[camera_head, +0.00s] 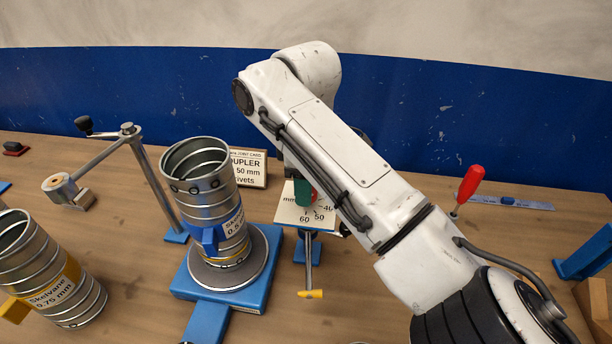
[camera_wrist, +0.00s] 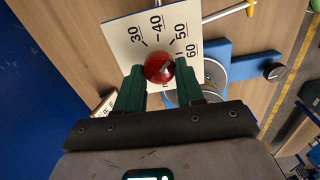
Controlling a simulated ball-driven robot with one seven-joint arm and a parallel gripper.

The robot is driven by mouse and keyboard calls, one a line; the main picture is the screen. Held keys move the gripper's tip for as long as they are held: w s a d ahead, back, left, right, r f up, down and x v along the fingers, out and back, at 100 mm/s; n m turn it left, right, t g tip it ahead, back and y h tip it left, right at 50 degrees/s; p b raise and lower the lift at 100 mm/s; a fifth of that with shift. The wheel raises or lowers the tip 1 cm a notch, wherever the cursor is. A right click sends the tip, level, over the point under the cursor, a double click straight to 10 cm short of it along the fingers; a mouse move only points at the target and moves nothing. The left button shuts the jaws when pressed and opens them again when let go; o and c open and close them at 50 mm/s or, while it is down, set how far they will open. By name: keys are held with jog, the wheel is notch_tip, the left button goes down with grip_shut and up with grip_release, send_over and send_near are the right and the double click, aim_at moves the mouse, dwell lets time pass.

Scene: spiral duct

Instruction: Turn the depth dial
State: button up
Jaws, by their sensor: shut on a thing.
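The depth dial has a white plate (camera_head: 292,212) with numbers, standing right of the middle of the head view, partly hidden by my arm. The plate also shows in the wrist view (camera_wrist: 128,40) with 30, 40, 50 and 60 readable around a red round knob (camera_wrist: 159,67). My gripper (camera_wrist: 158,76) has green fingers, one on each side of the red knob, and is shut on it. In the head view a green finger (camera_head: 302,192) shows above the plate. Any pointer on the knob cannot be made out.
A spiral duct (camera_head: 205,200) stands upright on a blue base (camera_head: 188,284) left of the dial. Another duct (camera_head: 45,275) stands at far left. A crank arm (camera_head: 105,152), a sign card (camera_head: 247,168) and a red-handled tool (camera_head: 468,185) are on the wooden table.

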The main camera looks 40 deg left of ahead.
jog(key=o, duration=1)
jog(key=shift+o, duration=0.2)
notch_tip(320, 180, up, 11)
jog(key=b, duration=0.1)
jog(key=shift+f, duration=0.15)
dwell(0.3)
